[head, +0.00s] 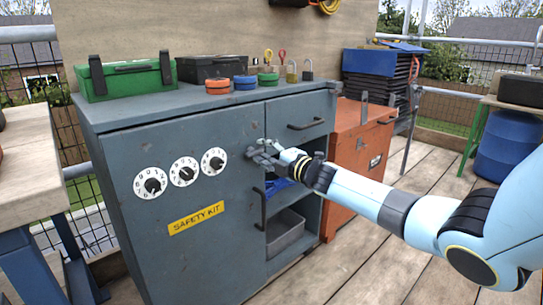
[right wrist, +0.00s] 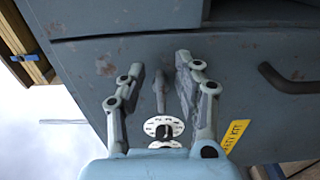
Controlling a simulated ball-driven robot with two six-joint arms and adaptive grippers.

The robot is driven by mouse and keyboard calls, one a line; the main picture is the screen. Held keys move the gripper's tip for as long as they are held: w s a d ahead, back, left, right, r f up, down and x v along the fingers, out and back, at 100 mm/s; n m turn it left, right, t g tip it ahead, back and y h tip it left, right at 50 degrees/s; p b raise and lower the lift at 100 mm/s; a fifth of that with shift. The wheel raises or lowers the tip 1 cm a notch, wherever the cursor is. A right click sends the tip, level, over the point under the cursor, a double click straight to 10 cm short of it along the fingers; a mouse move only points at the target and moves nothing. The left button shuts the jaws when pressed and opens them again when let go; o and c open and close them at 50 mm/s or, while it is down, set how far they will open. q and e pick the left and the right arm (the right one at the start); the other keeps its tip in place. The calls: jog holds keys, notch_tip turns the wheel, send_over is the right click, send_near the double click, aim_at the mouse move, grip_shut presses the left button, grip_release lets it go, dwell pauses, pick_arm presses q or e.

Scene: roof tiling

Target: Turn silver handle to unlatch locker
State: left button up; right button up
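The grey-blue locker (head: 230,255) has three white dials (head: 184,171), a yellow "SAFETY KIT" label (head: 196,218) and a black pull handle (head: 263,209) on its door. My right gripper (head: 258,148) is at the upper right of the door, beside the dials. In the right wrist view my right gripper (right wrist: 160,62) is open, with one finger on each side of a small grey lever, the silver handle (right wrist: 160,90). Gaps show between lever and fingers. In the head view the gripper hides the lever. My left gripper is in neither view.
A drawer with a black handle (head: 306,124) is above open shelves holding a grey bin (head: 285,232). A green toolbox (head: 125,78), a dark case (head: 210,68) and padlocks (head: 307,70) stand on top. An orange chest (head: 352,145) stands at right.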

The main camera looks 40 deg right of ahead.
jog(key=s, duration=1.1)
jog(key=shift+s+d, duration=0.3)
jog(key=shift+d, duration=0.1)
